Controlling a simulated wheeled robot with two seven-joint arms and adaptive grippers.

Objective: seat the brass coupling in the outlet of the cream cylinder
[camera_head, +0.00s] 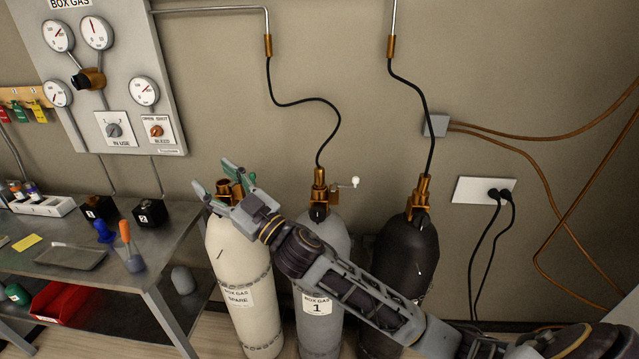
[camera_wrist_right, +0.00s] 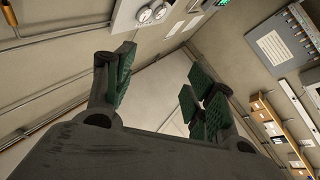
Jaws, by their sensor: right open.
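The cream cylinder (camera_head: 242,262), labelled spare, stands on the floor left of the grey cylinder, with brass (camera_head: 224,187) showing at its top. I cannot tell whether this brass is only the valve and outlet or includes a separate coupling. My right gripper (camera_head: 213,175) is open at the cylinder's top, its green-padded fingers close by the brass and partly hiding it. In the right wrist view the fingers (camera_wrist_right: 155,88) are spread, with nothing seen held between them. My left gripper is not in view.
The grey cylinder (camera_head: 308,300) and black cylinder (camera_head: 402,262) stand to the right, with brass fittings and black hoses running up the wall; my right arm crosses in front. A metal bench (camera_head: 160,245) with small items is at left, below the gauge panel (camera_head: 118,75).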

